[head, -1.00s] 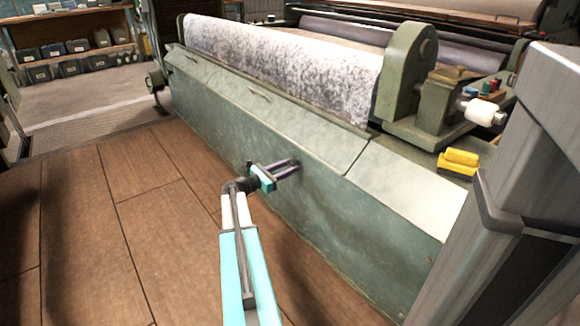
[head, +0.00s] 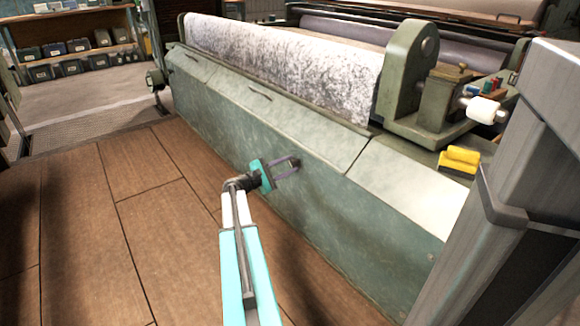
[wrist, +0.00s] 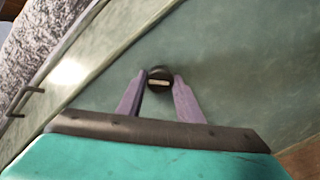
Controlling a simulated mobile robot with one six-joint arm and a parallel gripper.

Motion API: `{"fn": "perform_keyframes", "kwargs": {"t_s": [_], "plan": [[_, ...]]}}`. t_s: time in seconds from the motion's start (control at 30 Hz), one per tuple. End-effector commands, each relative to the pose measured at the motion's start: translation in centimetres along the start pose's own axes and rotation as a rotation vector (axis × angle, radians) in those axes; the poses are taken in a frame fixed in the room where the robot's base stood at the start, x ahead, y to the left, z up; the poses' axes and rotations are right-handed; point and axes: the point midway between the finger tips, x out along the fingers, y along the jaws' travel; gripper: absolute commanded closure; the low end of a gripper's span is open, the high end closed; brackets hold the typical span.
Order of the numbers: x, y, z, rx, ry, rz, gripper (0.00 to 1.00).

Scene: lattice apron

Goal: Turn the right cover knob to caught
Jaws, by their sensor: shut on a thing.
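The cover knob (wrist: 159,77) is a small dark round knob with a pale bar across its face, on the green front cover (head: 225,125) of the machine. In the wrist view it sits between the two purple fingertips of my gripper (wrist: 160,82), which is shut on it. In the head view my gripper (head: 292,166) reaches the cover's front face, and the knob is mostly hidden by the fingers. The pale bar lies nearly level in the wrist view. I cannot read any mark for the knob's position.
The cover's sloping top has thin handles (head: 259,93) and a seam towards the right. A speckled roller (head: 285,65) lies behind it. A yellow block (head: 459,159) sits on the right end. Wooden floor (head: 90,220) is clear at the left.

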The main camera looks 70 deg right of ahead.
Motion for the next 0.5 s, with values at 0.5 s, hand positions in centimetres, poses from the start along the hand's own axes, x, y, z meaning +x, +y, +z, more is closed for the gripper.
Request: {"fn": "perform_keyframes", "kwargs": {"t_s": [0.5], "plan": [[0.01,-0.67,0.04,0.486,-0.009,-0.010,0.90]]}}
